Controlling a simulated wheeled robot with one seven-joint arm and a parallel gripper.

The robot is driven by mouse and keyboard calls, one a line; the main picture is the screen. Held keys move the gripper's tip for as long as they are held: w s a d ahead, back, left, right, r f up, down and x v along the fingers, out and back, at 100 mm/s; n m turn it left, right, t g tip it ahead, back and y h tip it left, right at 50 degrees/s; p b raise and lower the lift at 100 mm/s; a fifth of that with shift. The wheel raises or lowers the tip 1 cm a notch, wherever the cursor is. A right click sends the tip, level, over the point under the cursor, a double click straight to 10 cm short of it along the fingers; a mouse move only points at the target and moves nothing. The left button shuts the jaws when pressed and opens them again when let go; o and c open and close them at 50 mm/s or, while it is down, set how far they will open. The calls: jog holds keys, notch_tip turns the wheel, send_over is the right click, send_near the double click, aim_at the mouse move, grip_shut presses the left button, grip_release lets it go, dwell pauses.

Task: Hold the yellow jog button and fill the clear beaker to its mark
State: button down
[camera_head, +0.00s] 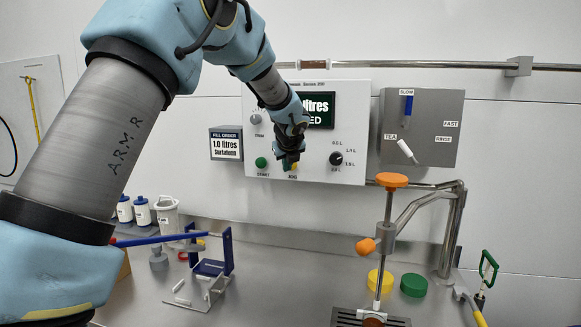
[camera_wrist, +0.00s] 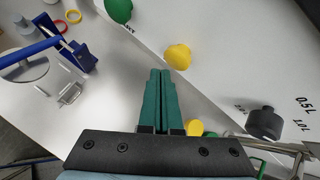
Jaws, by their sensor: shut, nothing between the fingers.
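The yellow jog button (camera_wrist: 178,56) shows on the white control panel in the wrist view. In the head view it is mostly hidden behind my gripper (camera_head: 290,162). My gripper's green fingers are shut and empty; their tips (camera_wrist: 160,72) lie just short of the button in the wrist view, and I cannot tell whether they touch it. The panel's display (camera_head: 322,110) is partly covered by my arm; "litres" and "ED" are readable. A sign (camera_head: 226,144) reads "1.0 litres". I cannot make out the clear beaker in either view.
A green start button (camera_head: 261,162) and black volume knob (camera_head: 336,158) flank the jog button. An orange-topped valve post (camera_head: 388,215) stands over a drip grate (camera_head: 345,318) at right. A blue-handled stand (camera_head: 215,268), yellow lid (camera_head: 380,280) and green lid (camera_head: 414,285) occupy the bench.

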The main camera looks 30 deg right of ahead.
jog(key=shift+w+d+r, duration=0.1)
jog(key=shift+w+d, duration=0.05)
jog(key=shift+w+d+p, duration=0.15)
jog(key=shift+p, duration=0.35)
jog(key=shift+w+d+p, duration=0.4)
jog(key=shift+p, duration=0.1)
dwell(0.6)
jog(key=shift+a, duration=0.1)
jog(key=shift+s+a+b, duration=0.55)
jog(key=shift+s+a, duration=0.05)
jog(key=shift+s, duration=0.1)
jog(key=shift+s+a+b, duration=1.3)
jog(key=shift+s+a, duration=0.4)
jog(key=shift+s, duration=0.15)
